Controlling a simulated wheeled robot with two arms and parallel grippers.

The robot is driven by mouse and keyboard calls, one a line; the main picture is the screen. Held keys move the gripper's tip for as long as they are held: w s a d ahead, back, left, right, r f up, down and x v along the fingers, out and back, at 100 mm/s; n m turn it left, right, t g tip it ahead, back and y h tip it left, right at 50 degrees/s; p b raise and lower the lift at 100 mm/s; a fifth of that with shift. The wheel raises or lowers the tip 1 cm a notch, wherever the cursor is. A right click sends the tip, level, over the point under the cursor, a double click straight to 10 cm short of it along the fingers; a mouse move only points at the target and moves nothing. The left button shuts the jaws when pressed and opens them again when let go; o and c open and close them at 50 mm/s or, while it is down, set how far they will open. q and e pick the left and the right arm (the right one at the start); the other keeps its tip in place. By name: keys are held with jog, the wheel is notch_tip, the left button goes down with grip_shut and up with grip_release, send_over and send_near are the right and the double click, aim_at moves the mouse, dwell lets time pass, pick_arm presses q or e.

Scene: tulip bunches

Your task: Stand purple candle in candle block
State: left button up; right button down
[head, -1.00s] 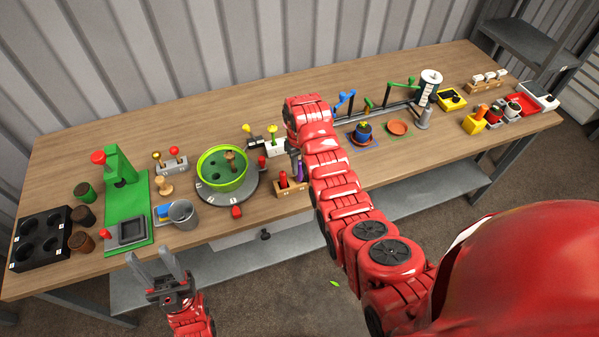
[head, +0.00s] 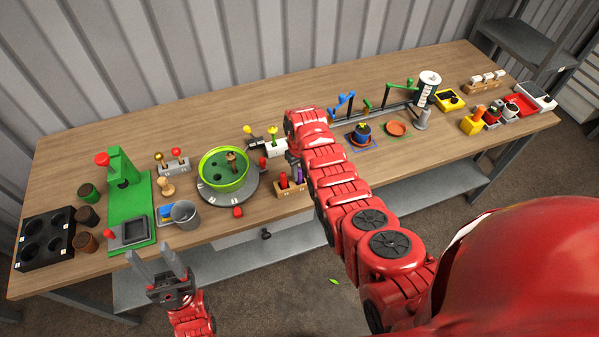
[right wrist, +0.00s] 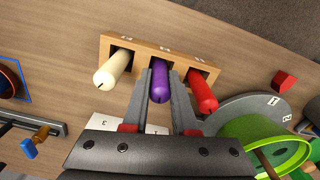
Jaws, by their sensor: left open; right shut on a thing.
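The wooden candle block (right wrist: 115,43) has three square holes in a row; it stands near the table's front edge, partly behind my right arm in the head view (head: 291,191). A cream candle (right wrist: 113,68) stands in one end hole and a red candle (right wrist: 202,90) in the other. The purple candle (right wrist: 160,83) is upright at the middle hole, its top about level with the others. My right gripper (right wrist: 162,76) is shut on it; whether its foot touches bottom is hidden. My left gripper (head: 154,255) is open and empty, in front of the table.
A green bowl on a grey disc (head: 222,172) stands left of the block, with a small red block (head: 238,211) before it. A white block (head: 276,148) is behind. A grey cup (head: 184,213) and green press (head: 124,182) stand further left.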

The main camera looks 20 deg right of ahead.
jog(key=c, duration=0.7)
grip_release()
